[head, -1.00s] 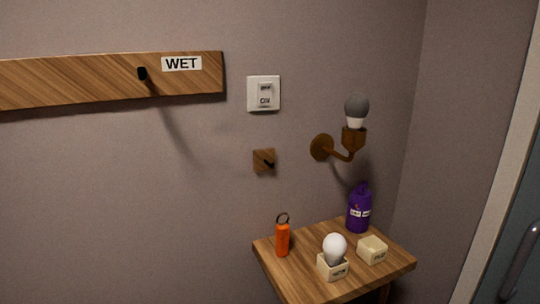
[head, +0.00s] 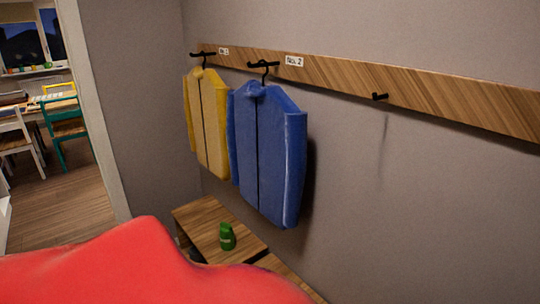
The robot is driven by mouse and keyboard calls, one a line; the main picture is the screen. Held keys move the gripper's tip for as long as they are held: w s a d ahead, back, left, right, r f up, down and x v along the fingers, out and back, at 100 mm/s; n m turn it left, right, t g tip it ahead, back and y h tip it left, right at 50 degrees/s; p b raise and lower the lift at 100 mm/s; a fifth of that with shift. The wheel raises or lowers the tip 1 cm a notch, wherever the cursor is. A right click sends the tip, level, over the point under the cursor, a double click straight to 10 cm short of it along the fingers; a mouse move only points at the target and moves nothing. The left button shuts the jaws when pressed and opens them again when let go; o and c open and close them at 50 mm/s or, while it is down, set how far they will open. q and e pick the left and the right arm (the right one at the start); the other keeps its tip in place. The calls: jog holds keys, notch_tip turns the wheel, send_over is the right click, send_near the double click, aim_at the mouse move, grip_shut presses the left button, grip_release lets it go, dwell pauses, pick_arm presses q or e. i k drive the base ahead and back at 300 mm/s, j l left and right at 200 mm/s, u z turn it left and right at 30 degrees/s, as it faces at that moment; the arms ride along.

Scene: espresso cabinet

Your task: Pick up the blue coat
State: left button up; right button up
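The blue coat (head: 262,150) hangs from a black hanger on a hook of the wooden rail (head: 335,75), near a white label that seems to read "No. 2". A yellow coat (head: 207,120) hangs just left of it, partly behind the blue sleeve. Neither of my grippers shows in the head view.
A large red thing (head: 130,270), perhaps cloth, fills the lower left foreground. A wooden bench (head: 205,225) with a green bottle (head: 227,236) stands below the coats. An empty hook (head: 379,96) is right of them. A doorway at left shows chairs (head: 68,125).

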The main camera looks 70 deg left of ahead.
aim_at(266, 130)
jog(key=i+u, duration=0.1)
jog(key=u, duration=1.65)
jog(key=j+u, duration=0.15)
jog(key=u, duration=0.35)
jog(key=k, duration=0.05)
